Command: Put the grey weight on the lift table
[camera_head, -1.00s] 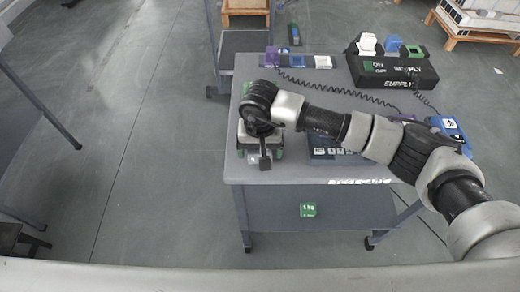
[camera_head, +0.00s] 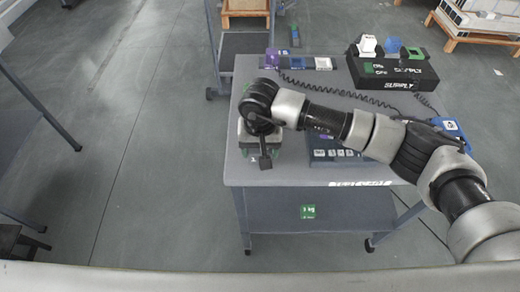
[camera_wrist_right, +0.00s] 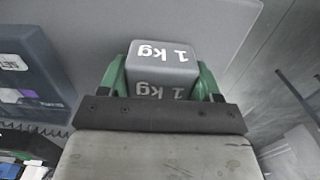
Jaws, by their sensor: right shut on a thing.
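The grey weight (camera_wrist_right: 163,58), marked "1 kg", shows in the right wrist view between the green fingers of my right gripper (camera_wrist_right: 162,78). The fingers are shut on its two sides. In the head view my right gripper (camera_head: 260,150) is over the left front part of a grey table (camera_head: 300,174), and its wrist hides most of the weight. I cannot tell from the head view whether the weight touches the tabletop. I cannot tell for sure which surface is the lift table. My left gripper is not in view.
A black supply box (camera_head: 395,72) with coloured switches stands at the table's back right, with a coiled cable (camera_head: 345,90) in front. A dark blue panel (camera_head: 328,150) lies right of the gripper, under my arm.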

